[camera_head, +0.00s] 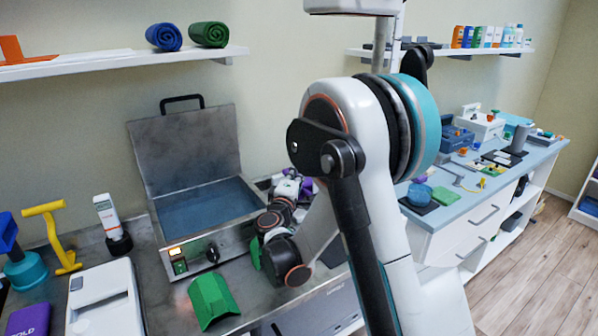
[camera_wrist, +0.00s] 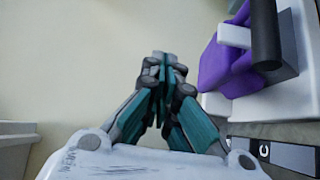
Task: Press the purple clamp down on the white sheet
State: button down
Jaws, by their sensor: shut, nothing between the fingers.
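My gripper (camera_wrist: 163,62) is shut and empty in the wrist view, its teal and grey fingers meeting at the tips. The purple clamp (camera_wrist: 222,70) is at the upper right of that view, to the right of the fingers and apart from them. It has a dark cylindrical bar and sits by a white slab; I cannot tell whether this slab is the white sheet or a base. In the head view a small purple part (camera_head: 306,186) shows behind my arm, mostly hidden. My fingers cannot be made out in the head view.
A metal box with a raised lid (camera_head: 185,150) stands on the steel bench, left of my arm. A curved green piece (camera_head: 212,300) lies in front of it. A white device (camera_head: 103,297) and yellow handle (camera_head: 53,235) are further left. A cluttered counter (camera_head: 455,205) runs right.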

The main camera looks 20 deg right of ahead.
jog(key=r+v, duration=0.1)
jog(key=v, duration=0.9)
jog(key=s+d+m+g+y, duration=0.3)
jog(key=s+d+m+g, duration=0.25)
jog(key=s, duration=0.65)
jog(key=s+a+m+g+y, duration=0.1)
jog(key=s+a+y, duration=0.1)
jog(key=s, duration=0.4)
jog(key=s+a+f+m+g+y, duration=0.1)
jog(key=s+a+m+y, duration=0.1)
jog(key=s, duration=0.4)
jog(key=s+a+m+g+y, duration=0.1)
jog(key=s+a+y, duration=0.2)
jog(key=s+a, duration=0.2)
jog(key=shift+s+a+f+y, duration=0.25)
jog(key=shift+s+y, duration=0.15)
jog(key=shift+s, duration=0.6)
